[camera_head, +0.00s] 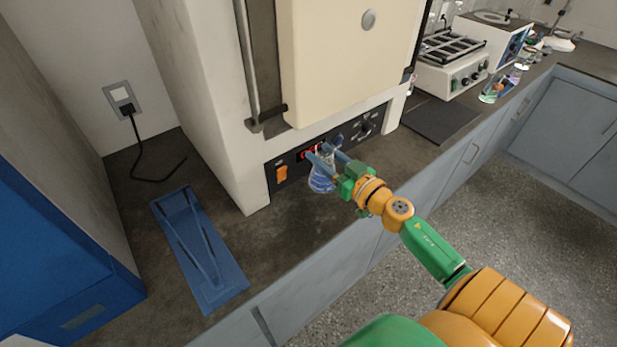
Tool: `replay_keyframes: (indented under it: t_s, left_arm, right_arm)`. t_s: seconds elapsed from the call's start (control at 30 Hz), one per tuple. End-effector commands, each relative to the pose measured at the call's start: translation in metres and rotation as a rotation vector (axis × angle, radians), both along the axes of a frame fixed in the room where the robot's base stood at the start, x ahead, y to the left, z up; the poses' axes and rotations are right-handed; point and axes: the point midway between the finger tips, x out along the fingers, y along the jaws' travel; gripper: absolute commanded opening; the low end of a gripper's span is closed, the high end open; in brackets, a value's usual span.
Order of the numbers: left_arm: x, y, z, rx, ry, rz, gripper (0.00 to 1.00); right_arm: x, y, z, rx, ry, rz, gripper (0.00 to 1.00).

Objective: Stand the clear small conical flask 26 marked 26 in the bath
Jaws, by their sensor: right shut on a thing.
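My right gripper (325,156) is shut on a small clear conical flask (322,180) with bluish contents. The flask hangs roughly upright between the blue fingers, in front of the control panel of a large cream cabinet. A number on it cannot be read at this size. Whether its base touches the counter I cannot tell. A white box with a round fitting on top (494,17) stands at the far upper right and may be the bath; its inside cannot be seen. My left gripper is out of view.
The cream cabinet (345,60) stands close behind the flask. To the right are a dark mat (438,120), a white shaker with a rack (450,75) and several flasks (490,92) near the counter edge.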

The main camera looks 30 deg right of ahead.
Motion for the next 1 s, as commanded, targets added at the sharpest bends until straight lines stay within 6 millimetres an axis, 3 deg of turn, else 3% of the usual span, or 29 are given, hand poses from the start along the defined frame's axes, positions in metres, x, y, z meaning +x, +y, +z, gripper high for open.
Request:
replay_keyframes:
  t_s: [0.03, 0.27, 0.4, 0.8, 0.83, 0.9, 1.0]
  left_arm:
    - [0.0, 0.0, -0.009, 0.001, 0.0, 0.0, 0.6]
    - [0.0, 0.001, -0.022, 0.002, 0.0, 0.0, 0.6]
    - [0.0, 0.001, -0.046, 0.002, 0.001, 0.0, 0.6]
    - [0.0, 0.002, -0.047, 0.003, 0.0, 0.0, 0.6]
    - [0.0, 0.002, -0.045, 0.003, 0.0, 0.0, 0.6]
    - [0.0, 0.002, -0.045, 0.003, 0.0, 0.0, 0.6]
    - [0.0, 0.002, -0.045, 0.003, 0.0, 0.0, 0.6]
  right_arm:
    - [0.004, 0.006, -0.014, 0.004, -0.003, -0.002, 0.0]
    - [0.016, 0.025, -0.041, 0.003, -0.002, -0.002, 0.0]
    - [0.017, 0.027, -0.071, 0.002, -0.001, -0.002, 0.0]
    - [0.017, 0.026, -0.073, 0.0, 0.0, -0.001, 0.0]
    - [0.017, 0.026, -0.072, 0.0, 0.0, 0.0, 0.55]
    - [0.017, 0.026, -0.072, 0.0, 0.0, 0.0, 0.74]
    - [0.017, 0.026, -0.072, 0.0, 0.0, -0.001, 0.77]
